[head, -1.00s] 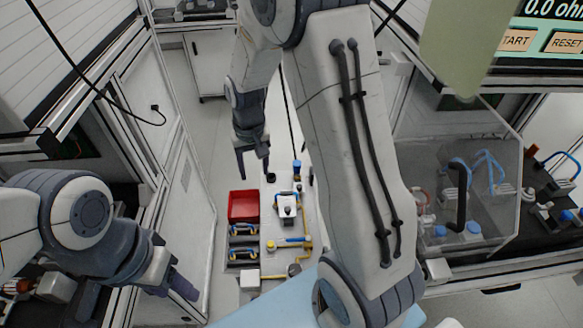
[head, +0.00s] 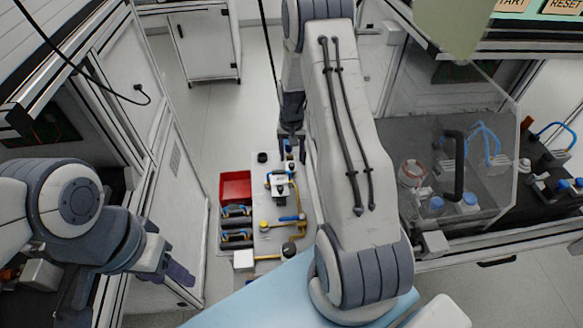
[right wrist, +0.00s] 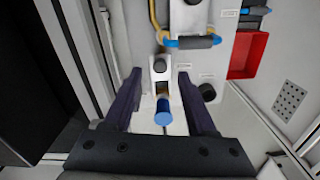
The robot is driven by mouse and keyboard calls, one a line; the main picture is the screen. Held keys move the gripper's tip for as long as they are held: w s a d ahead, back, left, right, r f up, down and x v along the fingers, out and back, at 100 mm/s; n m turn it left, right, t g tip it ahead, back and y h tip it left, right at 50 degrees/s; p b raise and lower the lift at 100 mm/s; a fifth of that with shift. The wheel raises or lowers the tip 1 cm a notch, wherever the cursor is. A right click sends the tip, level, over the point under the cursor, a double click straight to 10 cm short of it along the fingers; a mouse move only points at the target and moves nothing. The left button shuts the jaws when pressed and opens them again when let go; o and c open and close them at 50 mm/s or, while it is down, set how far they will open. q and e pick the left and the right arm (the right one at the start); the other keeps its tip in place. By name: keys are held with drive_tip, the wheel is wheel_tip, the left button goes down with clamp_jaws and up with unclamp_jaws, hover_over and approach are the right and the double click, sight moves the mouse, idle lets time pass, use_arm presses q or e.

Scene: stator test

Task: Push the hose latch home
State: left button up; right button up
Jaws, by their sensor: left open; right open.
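A blue cylinder (right wrist: 163,112) protrudes from a small white block with a dark knob (right wrist: 160,66); I cannot tell for certain whether it is the hose latch. My right gripper (right wrist: 155,100) is open, one dark finger on each side of the cylinder, with visible gaps. In the head view my right gripper (head: 292,140) is over the far end of the white board (head: 268,240), and the arm partly hides that area. My left gripper (head: 180,275) is at the lower left, away from the board, and holds nothing visible.
A red bin (head: 235,187) and dark trays with blue-handled parts (head: 237,222) lie left of the board. A white block with a black knob (head: 280,187) and yellow pipes are mid-board. A black round knob (right wrist: 207,92) sits close beside my right finger. A clear guard (head: 450,150) stands at the right.

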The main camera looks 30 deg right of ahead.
sight(292, 164)
wheel_tip(292, 164, down, 3)
drive_tip(key=shift+f+b, duration=0.15)
drive_tip(key=shift+b, duration=0.7)
use_arm(q)
wheel_tip(292, 164, down, 2)
drive_tip(key=shift+f, duration=0.25)
use_arm(e)
clamp_jaws()
idle(0.4)
